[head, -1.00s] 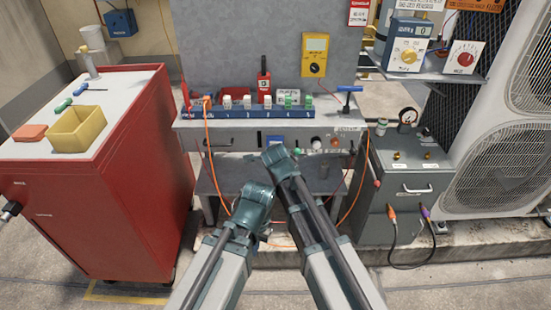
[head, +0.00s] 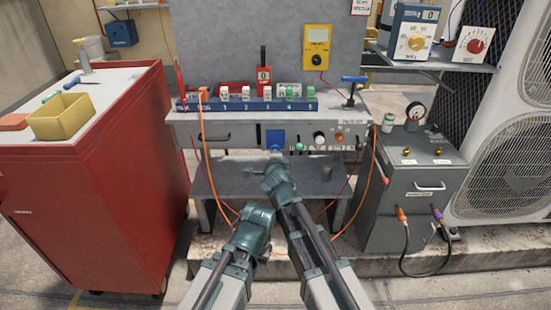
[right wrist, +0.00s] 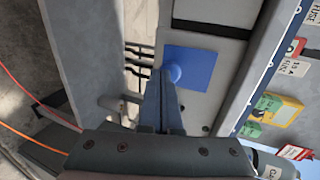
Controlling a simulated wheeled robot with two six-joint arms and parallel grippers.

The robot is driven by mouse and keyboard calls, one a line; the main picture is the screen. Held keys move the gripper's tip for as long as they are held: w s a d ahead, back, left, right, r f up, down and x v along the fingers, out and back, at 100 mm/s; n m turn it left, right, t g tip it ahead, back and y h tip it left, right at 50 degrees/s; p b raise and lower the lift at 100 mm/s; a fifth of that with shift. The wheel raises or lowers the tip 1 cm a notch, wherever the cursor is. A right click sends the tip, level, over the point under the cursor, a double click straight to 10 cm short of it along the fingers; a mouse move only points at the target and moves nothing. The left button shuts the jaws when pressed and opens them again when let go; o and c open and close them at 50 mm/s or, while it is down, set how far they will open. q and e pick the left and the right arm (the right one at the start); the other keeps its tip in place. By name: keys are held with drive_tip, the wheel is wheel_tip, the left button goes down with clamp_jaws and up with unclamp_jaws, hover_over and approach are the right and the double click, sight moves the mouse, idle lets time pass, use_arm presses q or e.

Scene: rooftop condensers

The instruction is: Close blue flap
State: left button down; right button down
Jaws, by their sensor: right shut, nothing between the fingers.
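The blue flap (head: 275,138) is a small square on the grey front panel of the bench. In the right wrist view the flap (right wrist: 205,65) shows nearly face-on, with a rounded blue knob on it. I cannot tell whether it lies flush. My right gripper (right wrist: 171,112) is shut and empty, its fingers pointing at the flap with their tips at or close to the knob; contact is unclear. In the head view my right wrist (head: 272,176) is just below the flap, fingers hidden. My left wrist (head: 252,226) is lower left; its fingers are hidden.
A red cabinet (head: 95,190) with a yellow bin stands left. A grey box (head: 410,200) with cables stands right. An orange cable (head: 203,150) hangs at the panel's left. A lower shelf (head: 228,178) lies behind my arms. A green button (head: 298,147) sits right of the flap.

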use_arm(q)
drive_tip(key=shift+f, duration=0.3)
use_arm(e)
drive_tip(key=shift+w+f, duration=0.25)
drive_tip(key=shift+w, duration=0.05)
use_arm(q)
drive_tip(key=shift+r, duration=0.15)
use_arm(e)
drive_tip(key=shift+r, duration=0.15)
